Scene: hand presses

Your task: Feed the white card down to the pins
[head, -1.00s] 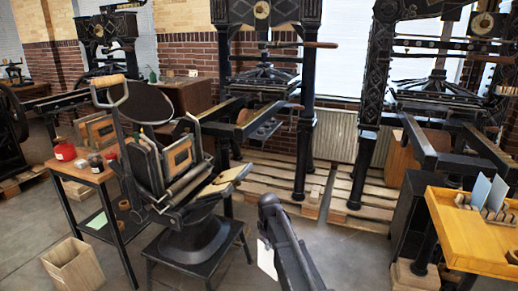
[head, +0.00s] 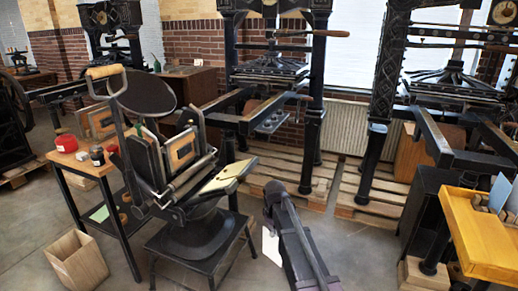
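The white card (head: 271,246) hangs edge-down in mid-air under the end of my arm. My gripper (head: 271,224) is mostly hidden behind my own arm, and its fingertips do not show clearly. The card keeps its place against the arm end, so it is held. The small black hand press (head: 190,195) stands on a low dark stand left of my gripper. Its cream-coloured bed (head: 228,177) faces up and to the right, apart from the card. The pins are too small to make out.
A side table (head: 92,166) with a red tin (head: 66,143) and jars stands left of the press. A wooden bin (head: 76,259) is on the floor. Large iron presses on pallets stand behind. A yellow bench (head: 480,240) is at right.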

